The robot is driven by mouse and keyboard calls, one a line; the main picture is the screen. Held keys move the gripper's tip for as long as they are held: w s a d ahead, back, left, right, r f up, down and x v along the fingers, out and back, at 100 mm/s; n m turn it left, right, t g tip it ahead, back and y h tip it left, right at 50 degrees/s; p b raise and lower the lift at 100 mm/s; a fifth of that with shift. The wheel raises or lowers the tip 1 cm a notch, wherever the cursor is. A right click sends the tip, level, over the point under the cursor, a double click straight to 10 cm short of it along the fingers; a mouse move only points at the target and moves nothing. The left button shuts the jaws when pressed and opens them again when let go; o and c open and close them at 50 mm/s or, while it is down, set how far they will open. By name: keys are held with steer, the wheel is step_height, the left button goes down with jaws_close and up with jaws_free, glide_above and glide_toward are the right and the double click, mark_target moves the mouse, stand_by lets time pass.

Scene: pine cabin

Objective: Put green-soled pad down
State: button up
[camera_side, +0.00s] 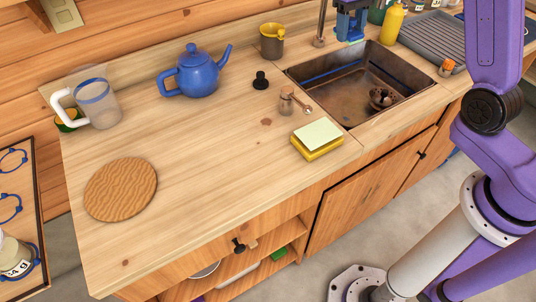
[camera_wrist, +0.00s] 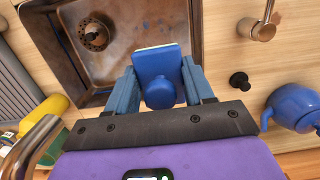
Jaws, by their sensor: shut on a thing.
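My gripper (camera_wrist: 159,68) is shut on the green-soled pad (camera_wrist: 157,60), a blue block with a rounded blue knob and a thin pale-green edge. The fingers close on it from both sides. In the wrist view the pad is in front of the sink. In the side view my gripper (camera_side: 351,22) is at the top, over the back edge of the sink (camera_side: 340,103). The pale-green underside of the pad (camera_side: 352,41) shows just below the fingers, apart from the counter as far as I can tell.
A yellow sponge (camera_side: 318,151) with a pale-green top lies front of the sink. The faucet (camera_side: 320,30) is close left of my gripper.

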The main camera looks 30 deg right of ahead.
steer(key=shift+r, duration=0.95)
steer(key=s+a, duration=2.2)
steer(key=a, duration=0.1)
glide_above(270, 159)
steer(key=f, duration=1.4)
steer(key=shift+s+d, duration=0.2)
steer(key=shift+d, duration=0.1)
steer(key=shift+w+a+f, duration=0.3)
steer(key=shift+w+f, duration=0.1)
steer(key=shift+f, duration=1.8)
steer(key=shift+f, duration=0.2)
